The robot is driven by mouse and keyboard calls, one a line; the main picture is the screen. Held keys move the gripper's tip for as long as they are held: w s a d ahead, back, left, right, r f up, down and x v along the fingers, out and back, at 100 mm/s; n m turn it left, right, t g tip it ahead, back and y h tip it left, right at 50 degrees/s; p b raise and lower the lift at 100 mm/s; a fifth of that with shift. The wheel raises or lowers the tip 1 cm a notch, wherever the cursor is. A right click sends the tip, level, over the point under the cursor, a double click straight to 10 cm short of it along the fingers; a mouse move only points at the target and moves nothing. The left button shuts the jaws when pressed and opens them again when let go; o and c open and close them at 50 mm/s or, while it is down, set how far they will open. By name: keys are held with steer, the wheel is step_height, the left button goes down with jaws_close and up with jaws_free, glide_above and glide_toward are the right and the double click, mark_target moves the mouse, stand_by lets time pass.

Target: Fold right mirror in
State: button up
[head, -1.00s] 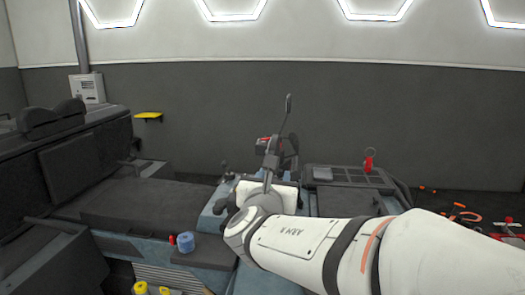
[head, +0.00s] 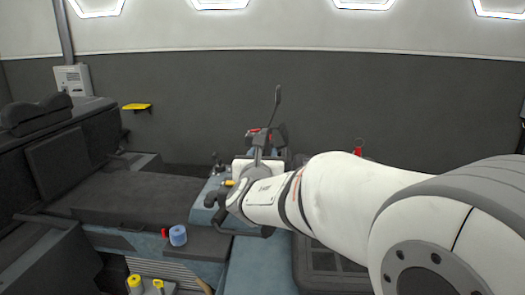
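A thin dark mirror (head: 277,96) stands nearly upright on a slim stalk near the middle of the head view, seen almost edge-on. Its stalk runs down behind my gripper (head: 259,144). My gripper is at the far end of my white arm, just below the mirror head and close to the stalk. Its fingers are small and dark against dark parts, so I cannot tell whether they are open or touch the stalk. A red part (head: 253,131) shows beside it. My arm hides much of what lies to the lower right.
A dark bench-like surface (head: 130,195) extends to the left. A blue roll (head: 178,235) stands on a dark ledge, with yellow-topped items (head: 134,281) below. A yellow shelf (head: 137,106) is on the grey back wall (head: 400,105). The space above the mirror is clear.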

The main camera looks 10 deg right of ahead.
steer(key=shift+c, duration=0.3)
jaws_close()
